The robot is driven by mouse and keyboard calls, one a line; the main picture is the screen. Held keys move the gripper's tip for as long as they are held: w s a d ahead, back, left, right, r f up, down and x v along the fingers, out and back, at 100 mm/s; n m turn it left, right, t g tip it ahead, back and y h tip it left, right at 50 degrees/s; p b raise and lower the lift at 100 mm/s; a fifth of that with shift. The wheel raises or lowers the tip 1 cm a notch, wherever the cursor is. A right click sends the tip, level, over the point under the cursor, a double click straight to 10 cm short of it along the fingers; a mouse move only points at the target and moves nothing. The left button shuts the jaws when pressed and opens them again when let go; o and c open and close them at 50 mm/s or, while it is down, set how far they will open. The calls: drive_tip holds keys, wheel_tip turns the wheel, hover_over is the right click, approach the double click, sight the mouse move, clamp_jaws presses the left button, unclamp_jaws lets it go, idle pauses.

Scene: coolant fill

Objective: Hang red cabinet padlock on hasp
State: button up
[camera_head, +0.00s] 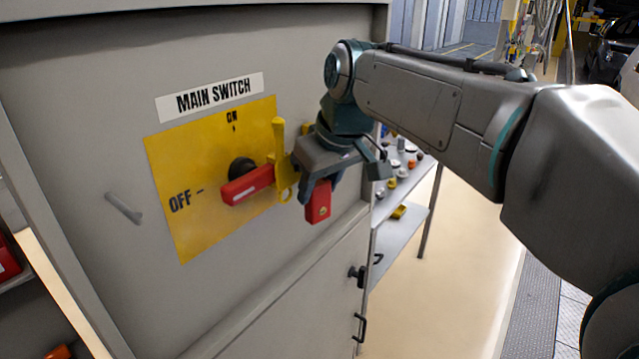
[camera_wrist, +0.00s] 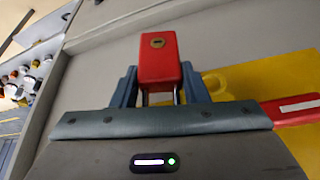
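My gripper (camera_head: 319,184) is shut on the red padlock (camera_head: 318,205) and holds it in front of the grey cabinet, just right of the yellow hasp (camera_head: 281,160). In the wrist view the padlock (camera_wrist: 160,62) sits between the two fingers, its keyhole end away from the palm. Parts of its thin metal shackle legs show below the body; the rest is hidden by my gripper. The hasp stands upright beside the red switch handle (camera_head: 247,185), which points toward the OFF mark. I cannot tell whether the shackle touches the hasp.
The yellow switch plate (camera_head: 190,150) is on the cabinet front (camera_head: 90,110). A latch (camera_head: 357,275) and handle (camera_head: 360,327) stick out lower right. A shelf (camera_head: 392,238) with small items stands behind the cabinet's right edge. Floor (camera_head: 450,250) to the right is open.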

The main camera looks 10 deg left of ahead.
drive_tip(key=o, duration=0.4)
drive_tip(key=shift+f, duration=0.1)
drive_tip(key=shift+o, duration=0.2)
drive_tip(key=v, duration=1.4)
drive_tip(key=s+d+f+m+h, duration=0.1)
drive_tip(key=s+d+f+m, duration=0.2)
drive_tip(key=d+f, duration=0.5)
drive_tip(key=s+d+f+m+h, duration=0.1)
drive_tip(key=s+d+f+m, duration=0.3)
drive_tip(key=d+f, duration=0.3)
drive_tip(key=s+d+f+m+h, duration=0.1)
drive_tip(key=s+d+f+m, duration=0.2)
drive_tip(key=d+f, duration=0.5)
wheel_tip(320, 180, down, 7)
drive_tip(key=shift+s+d+r+t+h, duration=0.3)
drive_tip(key=shift+s+t, duration=0.1)
drive_tip(key=shift+s, duration=0.15)
